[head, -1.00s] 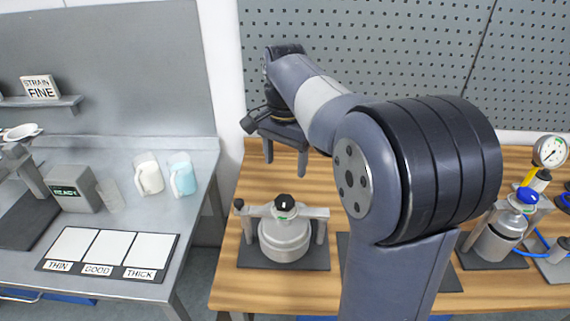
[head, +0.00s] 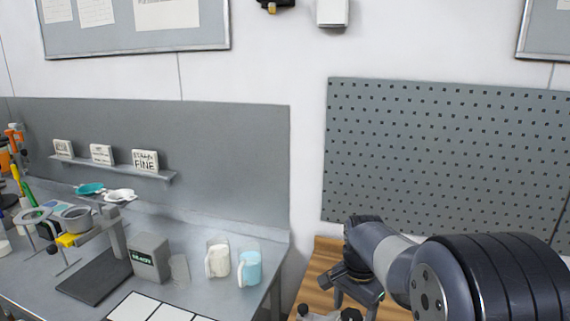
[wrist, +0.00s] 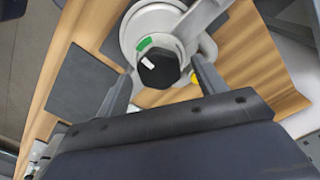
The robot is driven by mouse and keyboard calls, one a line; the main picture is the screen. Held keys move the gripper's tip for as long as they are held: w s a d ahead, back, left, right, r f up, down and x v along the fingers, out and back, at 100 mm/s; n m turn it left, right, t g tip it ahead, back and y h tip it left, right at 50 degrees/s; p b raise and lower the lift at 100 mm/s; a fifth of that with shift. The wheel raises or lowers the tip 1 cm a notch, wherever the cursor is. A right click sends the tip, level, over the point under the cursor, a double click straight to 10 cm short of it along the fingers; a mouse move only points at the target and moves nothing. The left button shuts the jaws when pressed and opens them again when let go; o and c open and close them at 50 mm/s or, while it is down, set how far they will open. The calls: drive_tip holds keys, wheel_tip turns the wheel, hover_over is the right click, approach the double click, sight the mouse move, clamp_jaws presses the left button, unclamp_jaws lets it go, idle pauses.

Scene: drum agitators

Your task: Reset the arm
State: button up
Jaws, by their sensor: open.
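My gripper (head: 354,297) is at the lower right of the head view, over the wooden bench (head: 318,277), with my arm reaching in from the bottom right. In the wrist view my gripper (wrist: 160,85) shows two fingers spread apart with nothing held between them. A metal drum (wrist: 150,22) with a black knob (wrist: 159,69) lies beyond the fingertips in the wrist view. The knob appears between the fingers in that picture, but I cannot tell the distance. In the head view only the top of the drum's fitting shows at the bottom edge.
A grey bench at left holds a display box (head: 149,258), a white mug (head: 217,261), a blue mug (head: 249,267) and a strainer stand (head: 112,236). A shelf (head: 115,168) with small signs is on its back panel. A pegboard (head: 440,150) stands behind my arm.

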idle(0.4)
wheel_tip(320, 180, up, 11)
drive_tip(key=b, duration=0.1)
wheel_tip(320, 180, down, 12)
drive_tip(key=shift+r+p, duration=0.25)
drive_tip(key=shift+p, duration=0.3)
drive_tip(key=shift+w+r+n, duration=0.1)
drive_tip(key=shift+r+n, duration=0.05)
drive_tip(key=shift+n, duration=0.35)
drive_tip(key=n+b, duration=0.1)
drive_tip(key=n, duration=0.5)
drive_tip(key=n+b, duration=0.1)
drive_tip(key=n, duration=0.6)
drive_tip(key=shift+a, duration=0.15)
drive_tip(key=shift+r+n, duration=0.15)
drive_tip(key=shift+n, duration=0.35)
drive_tip(key=shift+r+b, duration=0.3)
drive_tip(key=shift+r, duration=2.2)
